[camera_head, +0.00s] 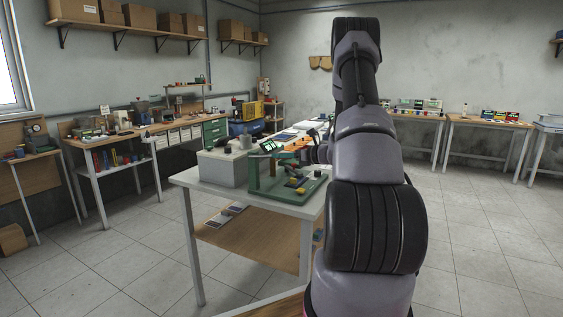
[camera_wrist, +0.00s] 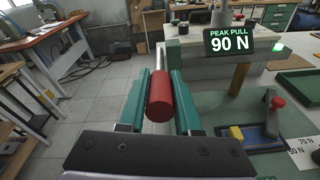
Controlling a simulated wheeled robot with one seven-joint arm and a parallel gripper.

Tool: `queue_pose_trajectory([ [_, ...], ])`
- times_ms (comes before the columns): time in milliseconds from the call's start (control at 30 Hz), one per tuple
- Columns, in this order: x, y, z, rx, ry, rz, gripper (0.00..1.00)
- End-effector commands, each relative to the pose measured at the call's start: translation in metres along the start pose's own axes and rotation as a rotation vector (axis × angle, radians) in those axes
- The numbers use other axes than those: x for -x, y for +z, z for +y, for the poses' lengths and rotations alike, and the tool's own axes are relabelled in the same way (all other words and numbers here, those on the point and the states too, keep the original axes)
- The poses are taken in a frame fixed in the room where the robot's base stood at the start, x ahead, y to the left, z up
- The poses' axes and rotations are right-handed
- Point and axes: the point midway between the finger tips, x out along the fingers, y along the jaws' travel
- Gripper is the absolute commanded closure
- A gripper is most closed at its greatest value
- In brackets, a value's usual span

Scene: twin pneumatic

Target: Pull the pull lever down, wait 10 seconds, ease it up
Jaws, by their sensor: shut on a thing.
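The pull lever has a red cylindrical grip (camera_wrist: 160,95) on a thin silver rod (camera_wrist: 160,55) in the wrist view. My gripper (camera_wrist: 160,76) is shut on the red grip, with one teal finger along each side. A dark display (camera_wrist: 230,39) beyond it to the right reads "PEAK PULL 90 N". A lit green lamp (camera_wrist: 277,50) is beside the display. In the head view the green rig (camera_head: 262,187) and its display (camera_head: 271,146) stand on the near table; my arm hides the lever grip and most of my gripper there.
A small red-knobbed lever (camera_wrist: 278,103) and a blue-and-yellow block (camera_wrist: 238,136) sit right of my gripper, near labels reading 70 N and 50 N (camera_wrist: 302,148). A grey box (camera_head: 222,166) stands left of the rig. Open tiled floor surrounds the table.

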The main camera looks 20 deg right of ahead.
Motion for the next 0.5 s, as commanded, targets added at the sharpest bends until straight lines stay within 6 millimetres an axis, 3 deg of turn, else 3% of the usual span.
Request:
queue_pose_trajectory([
  [500, -0.019, 0.070, 0.014, 0.015, -0.093, 0.463, 1.00],
])
